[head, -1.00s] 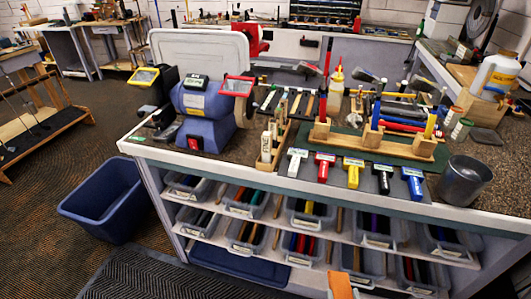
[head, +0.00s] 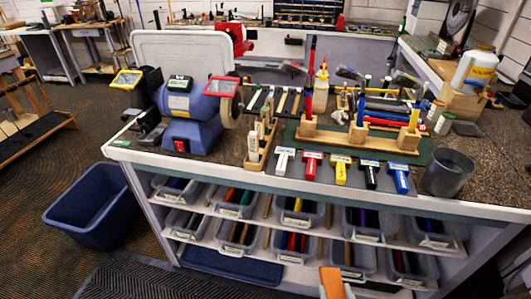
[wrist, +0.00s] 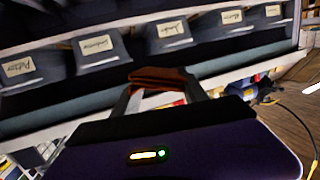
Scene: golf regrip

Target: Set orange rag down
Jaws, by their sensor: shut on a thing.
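The orange rag (wrist: 160,77) is a folded, dark orange piece of cloth in the wrist view. It is pinched between the fingertips of my gripper (wrist: 162,90), which is shut on it. The rag is in front of the lower shelf and its row of labelled bins, and I cannot tell whether it touches anything else. In the head view an orange piece (head: 331,282) shows at the bottom edge, in front of the bins. It is cut off by the frame, and I cannot tell whether it is the rag.
The workbench (head: 225,165) carries a blue grinder (head: 190,115), a wooden rack (head: 360,142), several coloured-handled tools and a metal cup (head: 448,173). Shelves below hold grey bins (head: 297,212). A blue tub (head: 92,210) stands on the floor at left. Carpet left of it is clear.

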